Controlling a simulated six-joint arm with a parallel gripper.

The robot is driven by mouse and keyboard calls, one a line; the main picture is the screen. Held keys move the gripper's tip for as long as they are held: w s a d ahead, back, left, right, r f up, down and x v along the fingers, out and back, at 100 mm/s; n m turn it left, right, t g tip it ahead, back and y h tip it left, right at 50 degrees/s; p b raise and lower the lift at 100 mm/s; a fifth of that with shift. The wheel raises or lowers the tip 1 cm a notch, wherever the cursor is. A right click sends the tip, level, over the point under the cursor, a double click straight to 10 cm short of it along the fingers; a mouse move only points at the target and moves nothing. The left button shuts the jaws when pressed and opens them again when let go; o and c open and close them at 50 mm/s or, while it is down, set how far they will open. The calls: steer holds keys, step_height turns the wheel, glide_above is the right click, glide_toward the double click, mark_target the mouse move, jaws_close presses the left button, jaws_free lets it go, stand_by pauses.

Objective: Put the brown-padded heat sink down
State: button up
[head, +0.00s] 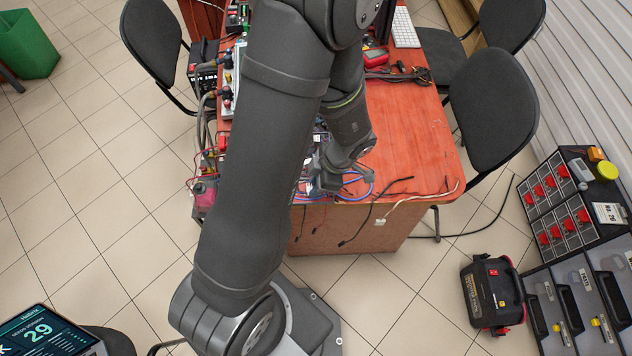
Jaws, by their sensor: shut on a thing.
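My gripper (325,180) is at the near edge of the red-brown table (415,135), low over blue cables and electronics. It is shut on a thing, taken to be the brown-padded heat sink. My arm and the clutter hide that piece, and I cannot make out its brown pad. Whether it touches the table or hangs above it I cannot tell.
Blue hoses (355,190) loop beside my gripper. Loose dark and white wires hang over the table's front edge. A pink-red unit (204,192) with hoses is at the left edge. A red multimeter (375,57) lies farther back. The table's right part is mostly clear.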

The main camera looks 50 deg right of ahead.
steer(key=o, duration=1)
steer(key=v, duration=1.2)
steer(key=shift+r, duration=0.1)
steer(key=x, duration=1.1)
steer(key=shift+w+a+f, duration=0.1)
steer(key=shift+w+f, duration=0.05)
steer(key=shift+f, duration=0.1)
steer(key=shift+r, duration=0.35)
steer(key=shift+f, duration=0.1)
